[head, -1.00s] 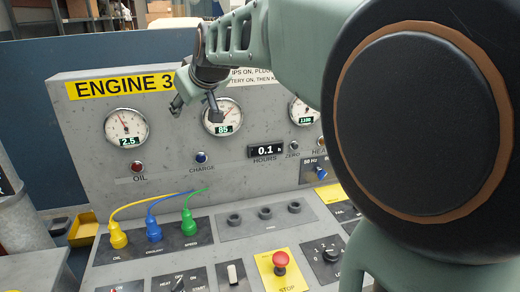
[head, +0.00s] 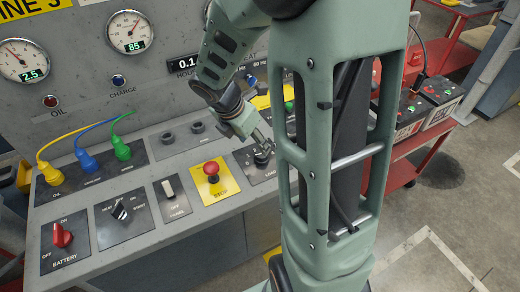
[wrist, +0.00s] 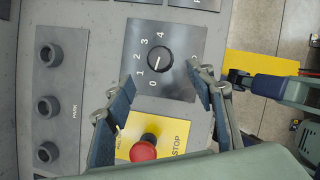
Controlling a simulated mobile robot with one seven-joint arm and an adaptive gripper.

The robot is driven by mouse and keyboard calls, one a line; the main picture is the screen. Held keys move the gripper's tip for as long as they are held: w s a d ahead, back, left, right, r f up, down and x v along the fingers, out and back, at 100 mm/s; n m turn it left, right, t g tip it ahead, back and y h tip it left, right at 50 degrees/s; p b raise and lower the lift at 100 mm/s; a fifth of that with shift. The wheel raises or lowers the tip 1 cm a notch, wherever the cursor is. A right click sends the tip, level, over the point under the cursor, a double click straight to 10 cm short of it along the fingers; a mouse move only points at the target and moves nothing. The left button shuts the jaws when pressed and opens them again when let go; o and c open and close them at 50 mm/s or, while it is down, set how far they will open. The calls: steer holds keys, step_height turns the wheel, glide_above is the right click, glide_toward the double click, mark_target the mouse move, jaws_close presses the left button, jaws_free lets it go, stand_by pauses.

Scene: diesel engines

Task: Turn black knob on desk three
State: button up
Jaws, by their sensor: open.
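The black knob (head: 262,157) sits on a dark plate at the right of the engine 3 desk, partly hidden by my gripper and arm in the head view. In the wrist view the round black knob (wrist: 158,60) shows whole, with a white pointer line and the numbers 0 to 4 beside it. My gripper (wrist: 164,82) is open and empty, its two fingers apart with the knob ahead, between their lines. In the head view my gripper (head: 257,140) is just above the knob's plate. Contact with the knob is not seen.
A red stop button (head: 211,169) on a yellow plate is close by; it also shows between the fingers' lower parts in the wrist view (wrist: 143,149). Another black knob (head: 122,211) and a red battery knob (head: 62,236) are left. Colored plugs (head: 86,161) stand behind.

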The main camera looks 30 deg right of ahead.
mark_target(260, 155)
steer(key=b+x, duration=0.1)
steer(key=x, duration=0.7)
steer(key=shift+w+f, duration=0.1)
steer(key=shift+f, duration=0.15)
steer(key=c, duration=1.2)
steer(key=shift+o, duration=0.2)
